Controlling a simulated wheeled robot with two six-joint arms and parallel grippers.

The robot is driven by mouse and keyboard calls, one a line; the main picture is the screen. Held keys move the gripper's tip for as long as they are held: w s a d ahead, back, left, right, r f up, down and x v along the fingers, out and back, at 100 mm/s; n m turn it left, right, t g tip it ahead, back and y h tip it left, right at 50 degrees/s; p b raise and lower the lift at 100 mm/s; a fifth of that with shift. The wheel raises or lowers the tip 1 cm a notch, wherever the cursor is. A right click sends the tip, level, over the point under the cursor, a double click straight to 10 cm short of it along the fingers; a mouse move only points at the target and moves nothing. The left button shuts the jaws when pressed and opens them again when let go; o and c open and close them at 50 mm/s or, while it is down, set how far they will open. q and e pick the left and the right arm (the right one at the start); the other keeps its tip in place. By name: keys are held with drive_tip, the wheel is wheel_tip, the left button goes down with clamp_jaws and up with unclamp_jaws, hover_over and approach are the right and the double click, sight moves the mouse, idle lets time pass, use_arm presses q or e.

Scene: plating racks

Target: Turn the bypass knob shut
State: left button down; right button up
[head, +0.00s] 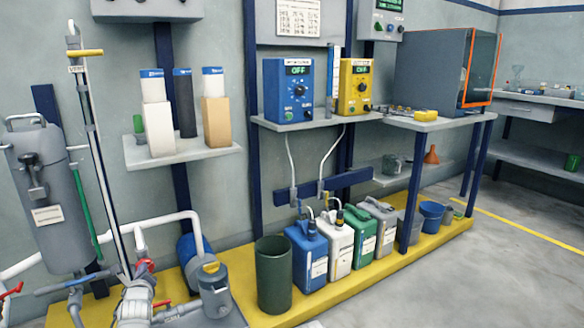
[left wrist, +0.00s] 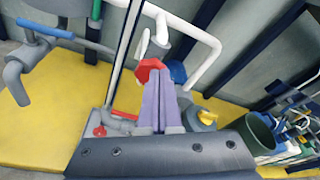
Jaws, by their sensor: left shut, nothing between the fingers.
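A red knob (head: 145,265) sits on the grey-white pipework at the lower left of the head view. It also shows in the left wrist view (left wrist: 148,68), partly hidden behind my fingers. No label marks it as the bypass knob. My left gripper (left wrist: 162,78) is shut and empty, its two fingers together and pointing at the red knob. I cannot tell whether the fingertips touch it. I cannot make out my left gripper clearly in the head view. My right gripper is not in view.
A red lever (head: 161,303) and a blue handle (head: 63,285) are on pipes nearby. A pump with a yellow cap (head: 211,268) stands to the right, then a dark green bin (head: 273,280). A white pipe (head: 165,217) bends behind the knob. Open floor lies at right.

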use_arm(q)
drive_tip(key=shift+w+a, duration=0.45)
drive_tip(key=shift+w, duration=0.25)
drive_tip(key=shift+w+a, duration=0.45)
drive_tip(key=shift+w, duration=0.3)
drive_tip(key=shift+w+a, duration=0.45)
drive_tip(key=shift+w, duration=0.25)
drive_tip(key=shift+f+b, duration=0.25)
drive_tip(key=shift+b, duration=0.1)
drive_tip(key=shift+s+a, duration=0.1)
drive_tip(key=shift+a, duration=0.05)
drive_tip(key=shift+s+a+f+b, duration=0.3)
drive_tip(key=shift+s+a+f, duration=0.1)
drive_tip(key=shift+a, duration=0.2)
drive_tip(key=shift+s+a+f+b, duration=0.2)
drive_tip(key=shift+a+f+b, duration=0.15)
drive_tip(key=shift+b, duration=0.05)
drive_tip(key=shift+a+r, duration=0.1)
drive_tip(key=shift+s+a+r+p, duration=0.15)
drive_tip(key=shift+a+r+p, duration=0.05)
drive_tip(key=shift+p, duration=0.1)
